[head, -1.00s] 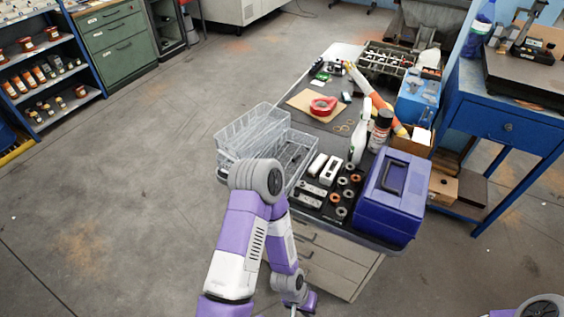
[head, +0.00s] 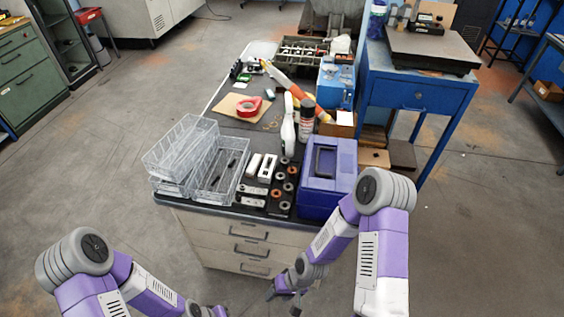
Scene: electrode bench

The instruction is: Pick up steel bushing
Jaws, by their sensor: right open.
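Steel-grey bushings, such as one at the front (head: 284,205), lie among copper-coloured ones such as this copper ring (head: 276,194). They sit on a black mat at the front of the bench top, left of the blue toolbox (head: 325,185). Which grey ring is the task's steel bushing I cannot tell. My right gripper (head: 283,293) is open and empty. It hangs low in front of the bench drawers, below the bushings and apart from them. My left arm reaches the bottom edge of the picture, and its gripper is cut off.
Clear wire-like baskets (head: 183,150) stand on the bench's left. White and metal blocks (head: 267,167) lie beside the bushings. A white spray bottle (head: 288,130) and a dark can (head: 306,122) stand behind. A blue table (head: 418,95) is at right.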

